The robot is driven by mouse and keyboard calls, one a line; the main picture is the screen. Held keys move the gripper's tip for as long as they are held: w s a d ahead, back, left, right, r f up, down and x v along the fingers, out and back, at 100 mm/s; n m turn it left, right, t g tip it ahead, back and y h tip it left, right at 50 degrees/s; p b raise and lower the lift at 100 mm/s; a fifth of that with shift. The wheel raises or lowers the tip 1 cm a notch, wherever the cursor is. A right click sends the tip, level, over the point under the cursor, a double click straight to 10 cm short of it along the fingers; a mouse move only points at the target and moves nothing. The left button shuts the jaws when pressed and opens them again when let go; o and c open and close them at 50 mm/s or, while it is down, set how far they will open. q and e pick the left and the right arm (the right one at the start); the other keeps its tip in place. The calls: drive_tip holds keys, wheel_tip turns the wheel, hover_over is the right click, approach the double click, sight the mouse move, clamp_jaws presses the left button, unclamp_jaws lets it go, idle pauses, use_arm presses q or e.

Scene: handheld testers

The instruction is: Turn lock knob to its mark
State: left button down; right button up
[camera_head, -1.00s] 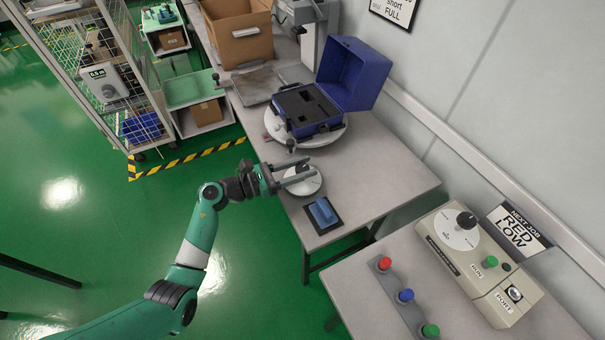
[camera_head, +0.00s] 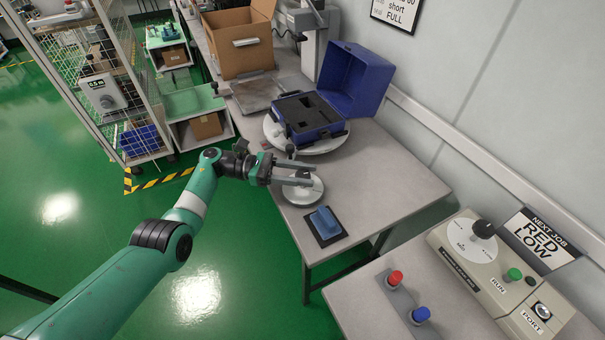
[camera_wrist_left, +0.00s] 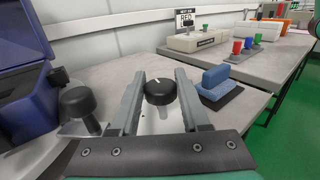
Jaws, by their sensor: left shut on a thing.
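The black lock knob (camera_wrist_left: 160,92) has a white pointer line and sits on a round pale dial (camera_head: 301,192) near the left edge of the table. My left gripper (camera_head: 312,175) reaches over the dial from the left, with one finger on each side of the knob. In the left wrist view, the fingers (camera_wrist_left: 160,102) are shut on the knob. The pointer line leans slightly left of straight up there. The fingers and knob hide much of the dial, and I cannot make out its mark. My right gripper is not in view.
A second black knob (camera_wrist_left: 78,103) stands close to the left finger, by the turntable (camera_head: 335,147) carrying the open blue case (camera_head: 355,80). A blue block (camera_head: 325,220) lies on a dark pad nearby. A control box (camera_head: 500,275) stands on the front table.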

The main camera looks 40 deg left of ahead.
use_arm(q)
drive_tip(key=shift+g, duration=0.3)
idle(0.4)
drive_tip(key=shift+c, duration=2)
unclamp_jaws()
